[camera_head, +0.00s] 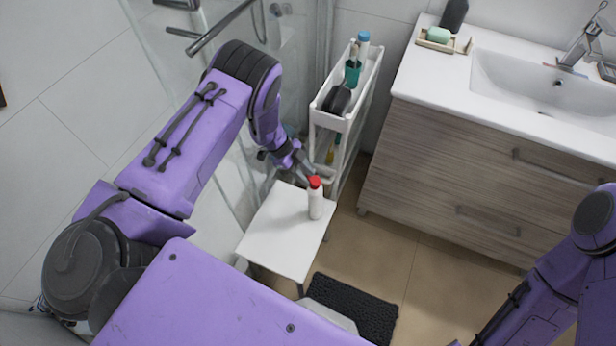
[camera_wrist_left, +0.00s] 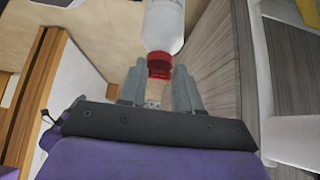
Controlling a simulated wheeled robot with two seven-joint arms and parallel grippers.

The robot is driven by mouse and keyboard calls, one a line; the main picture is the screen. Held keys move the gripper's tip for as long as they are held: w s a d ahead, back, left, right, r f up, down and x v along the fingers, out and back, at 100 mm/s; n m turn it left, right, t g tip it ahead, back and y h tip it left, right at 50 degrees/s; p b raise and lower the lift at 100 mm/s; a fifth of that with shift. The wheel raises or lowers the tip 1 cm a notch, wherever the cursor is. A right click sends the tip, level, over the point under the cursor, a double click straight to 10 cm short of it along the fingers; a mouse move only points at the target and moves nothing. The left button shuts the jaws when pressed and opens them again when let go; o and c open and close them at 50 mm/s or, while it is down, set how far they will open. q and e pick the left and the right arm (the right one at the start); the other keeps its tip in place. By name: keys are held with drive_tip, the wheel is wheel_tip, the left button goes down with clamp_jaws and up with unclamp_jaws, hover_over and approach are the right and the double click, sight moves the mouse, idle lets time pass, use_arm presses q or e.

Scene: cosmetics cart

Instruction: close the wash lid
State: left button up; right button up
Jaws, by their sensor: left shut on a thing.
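A white wash bottle (camera_head: 315,204) with a red lid (camera_head: 315,182) stands upright on a small white table. My left gripper (camera_head: 306,173) reaches in from the upper left and is at the lid. In the left wrist view the bottle (camera_wrist_left: 164,22) is at the top, and its red lid (camera_wrist_left: 158,64) lies between the two grey fingertips of my left gripper (camera_wrist_left: 158,88). The gripper is shut on the lid. I cannot tell whether the lid is fully closed. My right gripper is out of view.
The small white table (camera_head: 272,243) is otherwise clear. A narrow white cart (camera_head: 325,118) with bottles and a green cup (camera_head: 352,73) stands behind it. A wooden sink cabinet (camera_head: 450,165) is to the right. A dark mat (camera_head: 352,308) lies on the floor.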

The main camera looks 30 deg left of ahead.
use_arm(q)
drive_tip(key=shift+a+f+h+b, duration=0.2)
drive_tip(key=shift+f+h+b, duration=0.2)
drive_tip(key=shift+h, duration=0.3)
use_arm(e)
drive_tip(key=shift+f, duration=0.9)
use_arm(q)
drive_tip(key=o, duration=1.1)
drive_tip(key=shift+c, duration=0.2)
